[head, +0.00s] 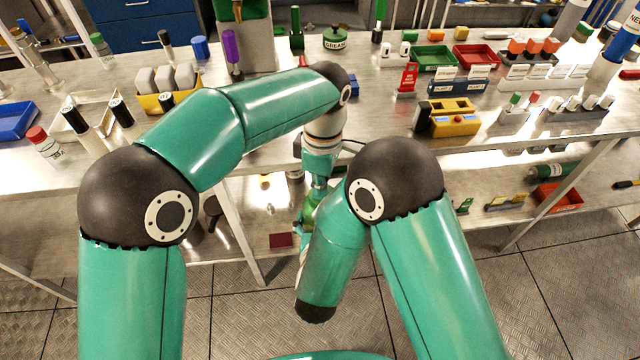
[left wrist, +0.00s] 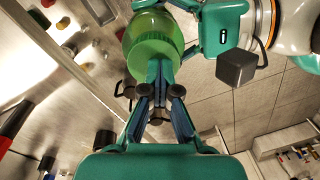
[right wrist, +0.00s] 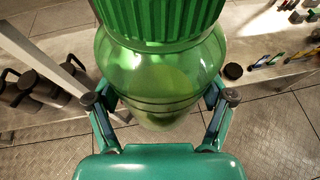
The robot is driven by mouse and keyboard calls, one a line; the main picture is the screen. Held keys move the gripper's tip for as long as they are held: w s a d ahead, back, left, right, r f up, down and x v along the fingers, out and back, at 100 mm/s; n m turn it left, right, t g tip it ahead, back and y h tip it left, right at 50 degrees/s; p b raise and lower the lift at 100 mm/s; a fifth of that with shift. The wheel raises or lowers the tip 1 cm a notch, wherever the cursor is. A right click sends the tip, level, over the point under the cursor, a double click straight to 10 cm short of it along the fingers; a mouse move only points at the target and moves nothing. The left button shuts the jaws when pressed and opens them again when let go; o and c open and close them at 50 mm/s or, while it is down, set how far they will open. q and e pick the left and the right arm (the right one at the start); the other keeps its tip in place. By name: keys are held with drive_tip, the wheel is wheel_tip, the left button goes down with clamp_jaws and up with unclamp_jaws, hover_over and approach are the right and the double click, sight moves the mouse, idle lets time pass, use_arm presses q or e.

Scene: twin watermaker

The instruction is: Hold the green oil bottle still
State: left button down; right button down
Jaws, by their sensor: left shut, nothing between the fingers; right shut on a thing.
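The green oil bottle (right wrist: 160,75) fills the upper middle of the right wrist view, with its ribbed green cap (right wrist: 160,15) toward the camera. My right gripper (right wrist: 161,98) is shut on the bottle, one finger on each side of its clear green body. In the left wrist view the bottle (left wrist: 152,42) lies just beyond my left gripper (left wrist: 149,90). The left fingers are together with nothing between them; whether they touch the bottle I cannot tell. In the head view my arms hide most of the bottle, in front of the bench edge.
A steel bench (head: 380,125) spans the head view, crowded with racks, bottles and trays. A yellow block (head: 453,117) and a red-capped bottle (head: 46,143) stand near its front edge. A lower shelf holds a red tray (head: 558,197). Tiled floor (head: 540,290) is clear in front.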

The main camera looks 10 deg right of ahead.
use_arm(q)
drive_tip(key=n, duration=0.4)
drive_tip(key=shift+s+d+f+n, duration=0.25)
drive_tip(key=shift+s+f+n, duration=0.05)
use_arm(e)
drive_tip(key=shift+w+a+r, duration=0.25)
drive_tip(key=shift+a+r, duration=0.05)
drive_tip(key=shift+r, duration=0.2)
use_arm(q)
drive_tip(key=c, duration=1.3)
unclamp_jaws()
drive_tip(key=shift+r, duration=0.1)
use_arm(e)
drive_tip(key=shift+d, duration=0.1)
